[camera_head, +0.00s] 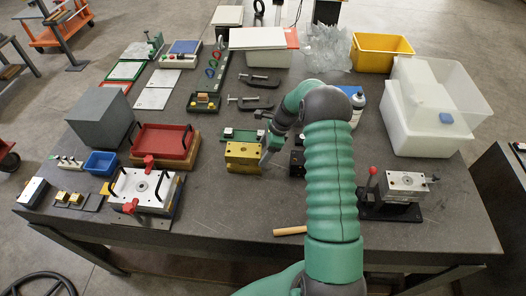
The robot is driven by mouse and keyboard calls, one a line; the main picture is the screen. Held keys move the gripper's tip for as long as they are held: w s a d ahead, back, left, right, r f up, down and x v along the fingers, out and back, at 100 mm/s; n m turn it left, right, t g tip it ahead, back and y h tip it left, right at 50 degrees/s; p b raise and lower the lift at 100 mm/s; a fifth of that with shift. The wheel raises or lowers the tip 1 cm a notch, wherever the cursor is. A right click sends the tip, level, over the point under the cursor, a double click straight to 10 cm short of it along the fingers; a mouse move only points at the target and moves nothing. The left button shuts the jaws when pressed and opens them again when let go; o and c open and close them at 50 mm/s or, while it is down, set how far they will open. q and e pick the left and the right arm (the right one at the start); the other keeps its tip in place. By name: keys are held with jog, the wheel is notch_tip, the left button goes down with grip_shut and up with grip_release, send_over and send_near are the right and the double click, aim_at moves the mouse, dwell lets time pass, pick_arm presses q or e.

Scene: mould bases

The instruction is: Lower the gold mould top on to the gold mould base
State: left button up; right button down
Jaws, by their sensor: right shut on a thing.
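A gold mould block (243,151) with dark holes stands near the middle of the table. I cannot clearly tell its mould top from its mould base at this size. My right gripper (266,157) is at the block's right side and is shut, seemingly on the gold mould top. The fingertips are small and partly hidden by the wrist, so any gap between top and base does not show. My left gripper is not in view.
A dark block (297,158) stands just right of the gripper, partly behind my arm. A green-ended piece (240,134) lies behind the gold block. A red tray (160,141) and a white clamped plate (143,187) are to the left. The table front is mostly clear.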

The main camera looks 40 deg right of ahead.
jog(key=shift+f+b, duration=0.45)
jog(key=shift+f, duration=0.4)
dwell(0.3)
jog(key=c, duration=0.6)
grip_release()
jog(key=shift+c, duration=0.2)
jog(key=o, duration=0.4)
